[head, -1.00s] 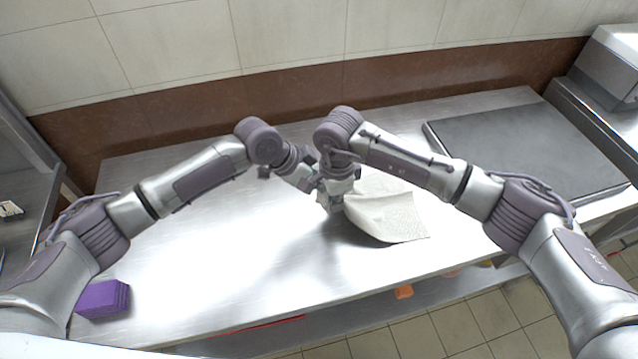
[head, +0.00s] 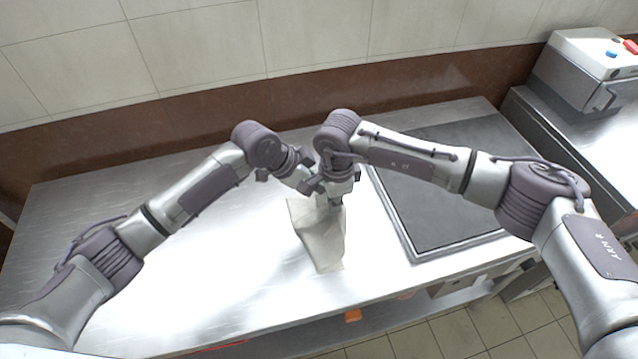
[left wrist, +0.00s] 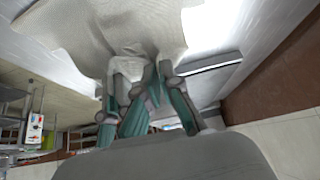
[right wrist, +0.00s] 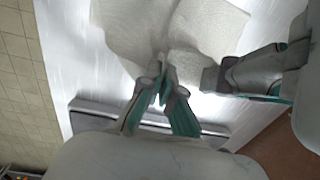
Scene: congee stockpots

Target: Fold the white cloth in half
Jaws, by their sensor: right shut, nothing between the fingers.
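The white cloth (head: 322,240) hangs down from beneath my two grippers, narrow and creased, over the steel table; it also shows in the left wrist view (left wrist: 90,30) and the right wrist view (right wrist: 190,25). My left gripper (left wrist: 160,68) appears shut on a bunched edge of the cloth, though the exact pinch is partly hidden. My right gripper (right wrist: 161,78) is shut and empty, with its tips against or very near the cloth. The two grippers are close together, and my arms hide part of the cloth's top in the head view.
The steel table (head: 130,270) is mostly clear at left. A dark flat plate (head: 450,200) lies to the right of the cloth. A metal appliance (head: 590,65) stands at the back right. A tiled wall with a brown band (head: 200,115) closes off the back.

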